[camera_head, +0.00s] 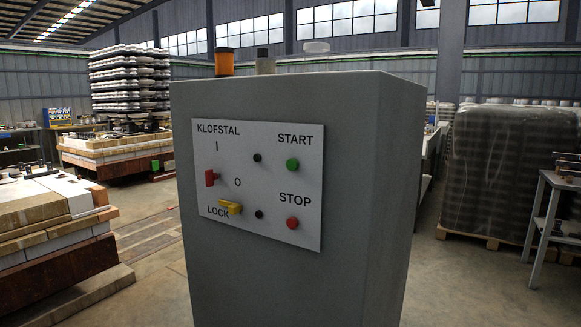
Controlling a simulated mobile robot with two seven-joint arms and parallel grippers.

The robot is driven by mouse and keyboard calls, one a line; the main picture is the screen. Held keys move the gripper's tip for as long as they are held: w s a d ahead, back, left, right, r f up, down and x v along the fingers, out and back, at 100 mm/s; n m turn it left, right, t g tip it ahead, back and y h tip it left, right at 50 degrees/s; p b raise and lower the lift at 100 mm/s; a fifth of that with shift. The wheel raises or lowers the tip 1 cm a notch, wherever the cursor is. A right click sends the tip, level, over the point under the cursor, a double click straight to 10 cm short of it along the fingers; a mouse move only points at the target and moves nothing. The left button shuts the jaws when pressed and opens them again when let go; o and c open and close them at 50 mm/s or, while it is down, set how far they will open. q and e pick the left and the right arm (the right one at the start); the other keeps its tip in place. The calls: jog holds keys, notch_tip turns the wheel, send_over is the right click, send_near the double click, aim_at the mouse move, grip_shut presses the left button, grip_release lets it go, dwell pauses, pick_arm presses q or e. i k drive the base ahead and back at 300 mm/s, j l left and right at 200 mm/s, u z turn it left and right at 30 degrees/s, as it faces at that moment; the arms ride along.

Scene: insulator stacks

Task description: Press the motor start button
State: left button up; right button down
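A grey control cabinet (365,200) stands close in front of me, its front face turned slightly to the left. A white panel (262,215) on it carries the controls. The green button (292,164) sits under the word START at the panel's upper right. The red button (292,223) sits under STOP, below it. A red switch handle (211,177) is at the left by the marks I and O. A yellow piece (230,207) is beside the word LOCK. Two small black knobs (257,157) are in the middle. Neither of my grippers shows.
An orange lamp (224,62) and other small fittings stand on the cabinet top. Stacked blocks on pallets (45,225) are at the left, insulator stacks (130,85) behind. A wrapped pallet load (510,165) and a grey table (555,215) are at the right.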

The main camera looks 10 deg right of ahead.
aim_at(292, 165)
jog(key=i+j, duration=0.15)
jog(key=j, duration=0.15)
jog(key=i+j+z, duration=0.1)
jog(key=i+j, duration=0.25)
jog(key=j, duration=0.3)
jog(key=i+j+z, duration=0.1)
jog(key=j, duration=0.2)
jog(key=i+j, duration=0.2)
jog(key=j, duration=0.15)
jog(key=z, duration=0.05)
